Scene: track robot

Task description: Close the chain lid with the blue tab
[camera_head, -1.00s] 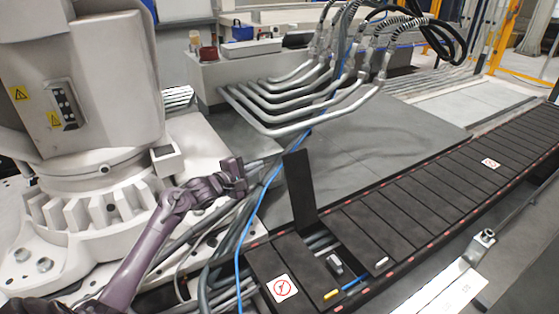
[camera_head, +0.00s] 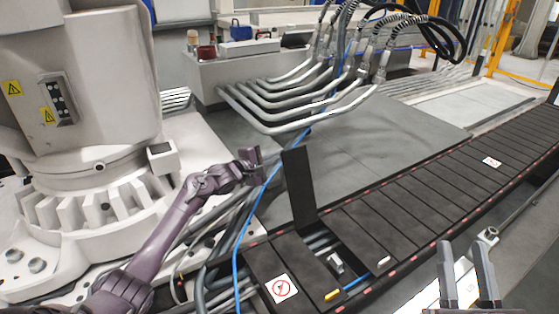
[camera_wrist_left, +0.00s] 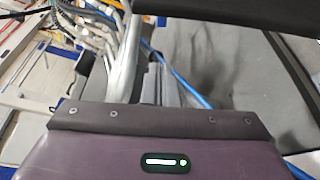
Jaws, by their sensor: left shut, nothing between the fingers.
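The dark chain lid (camera_head: 299,190) stands upright at the far edge of an open chain compartment (camera_head: 325,245). A small blue piece (camera_head: 353,284) shows at the near edge of that opening, beside a yellow tab (camera_head: 333,295); I cannot tell if the blue piece is a tab. My left gripper (camera_head: 258,160) is shut and empty, just left of the raised lid, near the blue cable. In the left wrist view, its grey fingers (camera_wrist_left: 160,82) show, with a dark panel (camera_wrist_left: 235,12) across the top. My right gripper (camera_head: 463,250) is open and empty at the lower right.
A blue cable (camera_head: 237,255) and grey hoses run left of the lid, between it and a large white machine (camera_head: 85,90). Bent metal pipes (camera_head: 290,105) stand behind. Closed dark covers (camera_head: 440,185) continue to the right. The grey plate (camera_head: 400,130) behind them is clear.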

